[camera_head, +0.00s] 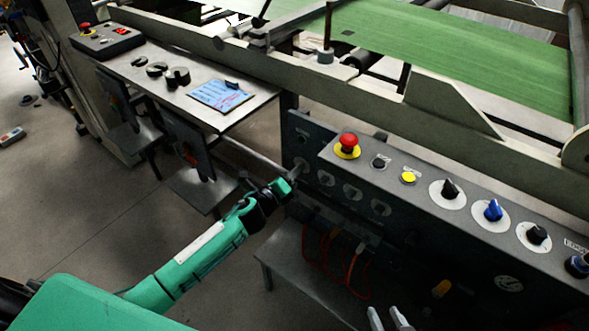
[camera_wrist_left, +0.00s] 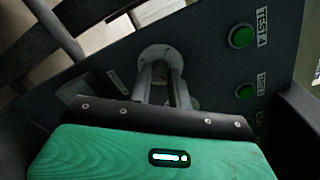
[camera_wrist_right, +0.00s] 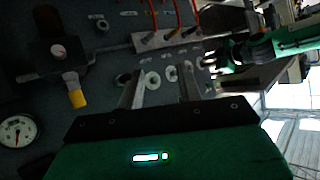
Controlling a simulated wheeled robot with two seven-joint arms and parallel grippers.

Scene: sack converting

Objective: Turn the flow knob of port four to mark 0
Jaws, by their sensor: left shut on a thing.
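A row of round pale dials with small knobs runs along the dark front face of the control box. My left gripper (camera_head: 297,173) is at the left-end dial of this row. In the left wrist view its fingers (camera_wrist_left: 162,80) are shut on the knob in front of a round pale plate (camera_wrist_left: 160,55); the fingers hide most of the knob. Its mark and port number cannot be read. Other dials (camera_head: 352,192) of the row stand free to the right. My right gripper (camera_head: 390,319) is open and empty, low in front of the box; its fingers (camera_wrist_right: 160,90) stand apart.
The box top carries a red emergency button (camera_head: 348,144), a yellow button (camera_head: 408,177), and black and blue knobs (camera_head: 493,210). Orange hoses (camera_head: 325,245) hang below the dials. A pressure gauge (camera_wrist_right: 17,131) and a yellow-tipped part (camera_wrist_right: 75,92) are near my right gripper. A side table (camera_head: 248,95) stands left.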

